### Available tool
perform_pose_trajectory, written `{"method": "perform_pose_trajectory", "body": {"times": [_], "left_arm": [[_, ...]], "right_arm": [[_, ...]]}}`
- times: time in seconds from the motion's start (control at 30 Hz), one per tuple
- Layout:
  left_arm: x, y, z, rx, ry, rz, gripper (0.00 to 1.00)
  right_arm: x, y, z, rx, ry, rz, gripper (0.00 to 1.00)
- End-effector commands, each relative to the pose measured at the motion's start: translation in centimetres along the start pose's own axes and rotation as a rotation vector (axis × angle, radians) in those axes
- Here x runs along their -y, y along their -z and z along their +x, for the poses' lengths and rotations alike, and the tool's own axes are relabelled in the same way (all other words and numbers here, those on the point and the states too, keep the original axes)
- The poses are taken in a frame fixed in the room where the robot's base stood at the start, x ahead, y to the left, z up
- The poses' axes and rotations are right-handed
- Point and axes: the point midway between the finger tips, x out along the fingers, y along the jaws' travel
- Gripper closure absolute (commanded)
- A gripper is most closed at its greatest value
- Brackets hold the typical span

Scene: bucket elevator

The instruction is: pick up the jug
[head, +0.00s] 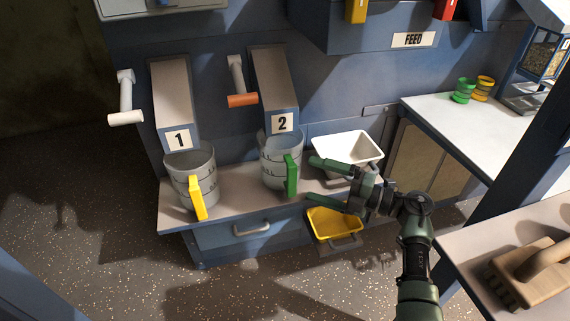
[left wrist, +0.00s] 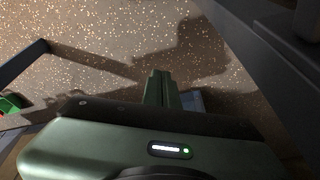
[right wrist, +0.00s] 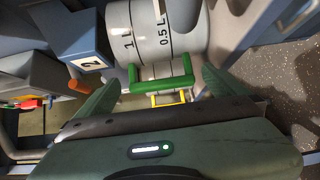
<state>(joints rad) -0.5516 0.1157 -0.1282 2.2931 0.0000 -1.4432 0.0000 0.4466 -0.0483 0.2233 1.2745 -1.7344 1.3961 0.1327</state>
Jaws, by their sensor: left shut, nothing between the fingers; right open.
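A clear jug with a green handle (head: 291,177) stands upright on the shelf under chute 2. It also shows in the right wrist view (right wrist: 165,35), with marks reading 1 and 0.5 L. A second jug with a yellow handle (head: 183,172) stands under chute 1. My right gripper (head: 311,179) is open, just right of the green handle. In the right wrist view the green handle (right wrist: 160,86) lies between its two fingers (right wrist: 160,92), with no grip on it visible. My left gripper (left wrist: 162,82) is shut and empty above the speckled floor, outside the head view.
A white tub (head: 345,143) stands right of the green-handled jug. A yellow bin (head: 335,224) sits lower, below my right gripper. An orange-handled lever (head: 242,99) juts out beside chute 2 (head: 272,85). A white counter (head: 465,125) and a brush (head: 530,275) are at right.

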Motion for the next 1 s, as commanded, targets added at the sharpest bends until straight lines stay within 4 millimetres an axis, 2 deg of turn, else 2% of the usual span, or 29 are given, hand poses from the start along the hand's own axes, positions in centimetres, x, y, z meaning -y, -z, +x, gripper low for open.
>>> {"method": "perform_pose_trajectory", "body": {"times": [0.2,0.3,0.57,0.77,0.8,1.0], "left_arm": [[0.1,0.1,-1.4,-0.009,0.002,-0.001,1.0],[0.1,0.1,-2.0,-0.011,0.002,-0.001,1.0],[0.1,0.1,-2.3,-0.01,0.003,-0.001,1.0],[0.1,0.1,-2.2,-0.01,0.003,-0.001,1.0],[0.1,0.1,-2.2,-0.01,0.003,-0.001,1.0],[0.1,0.1,-2.3,-0.01,0.003,-0.002,1.0]], "right_arm": [[-0.1,0.5,3.4,-0.001,-0.005,0.002,0.0],[-0.1,0.4,4.3,0.0,-0.003,0.001,0.0],[-0.1,0.4,4.6,0.001,0.0,0.001,0.0],[-0.1,0.4,4.5,0.001,0.0,0.001,0.53],[-0.2,0.4,4.5,0.001,-0.001,0.0,0.56],[-0.2,0.4,4.5,0.001,0.0,0.0,0.56]]}}
